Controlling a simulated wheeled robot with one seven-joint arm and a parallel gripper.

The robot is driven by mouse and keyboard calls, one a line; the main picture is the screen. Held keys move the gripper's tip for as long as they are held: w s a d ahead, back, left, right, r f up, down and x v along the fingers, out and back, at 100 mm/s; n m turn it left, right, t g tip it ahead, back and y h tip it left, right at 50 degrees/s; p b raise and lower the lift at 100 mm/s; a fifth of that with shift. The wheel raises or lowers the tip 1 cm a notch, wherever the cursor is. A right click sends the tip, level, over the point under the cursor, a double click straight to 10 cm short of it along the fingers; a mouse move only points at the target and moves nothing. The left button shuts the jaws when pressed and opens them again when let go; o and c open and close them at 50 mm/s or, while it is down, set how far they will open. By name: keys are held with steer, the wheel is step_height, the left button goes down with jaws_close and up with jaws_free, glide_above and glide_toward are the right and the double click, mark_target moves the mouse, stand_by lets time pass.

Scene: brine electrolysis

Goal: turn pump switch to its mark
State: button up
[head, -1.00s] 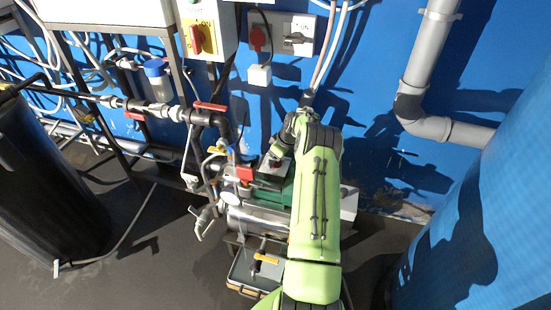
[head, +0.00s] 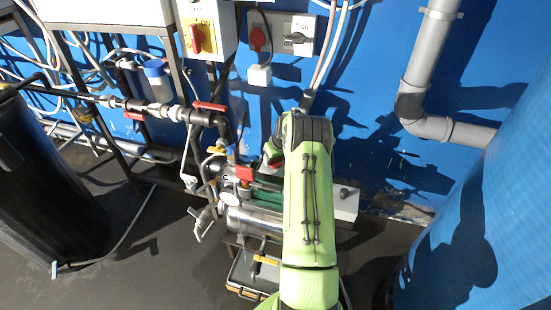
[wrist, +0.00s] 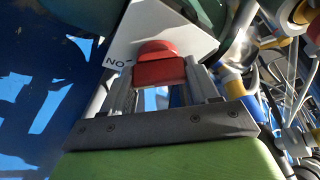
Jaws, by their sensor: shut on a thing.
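The pump switch is a red knob (wrist: 158,66) on a white plate (wrist: 190,32) with the letters "ON", which appear upside down in the wrist view, and a short dark mark beside the knob. My gripper (wrist: 162,80) has one metal finger on each side of the knob and is shut on it. In the head view my green arm hides most of the gripper and switch. Only a bit of red and white shows left of the arm, above the green pump (head: 266,183).
Red-handled valves and pipes (head: 208,106) stand close left of the arm. A wall box with a red switch (head: 196,39) hangs above. A large blue tank (head: 470,220) stands at the right, a dark barrel (head: 45,180) at the left. A grey box (head: 345,205) sits right of the arm.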

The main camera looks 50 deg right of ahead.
steer(key=shift+r, duration=0.1)
steer(key=o, duration=1.1)
steer(key=shift+c, duration=0.2)
steer(key=p+v, duration=0.3)
steer(key=v, duration=1.2)
steer(key=shift+s+r+p, duration=0.15)
steer(key=shift+r+p, duration=0.1)
steer(key=shift+p, duration=0.15)
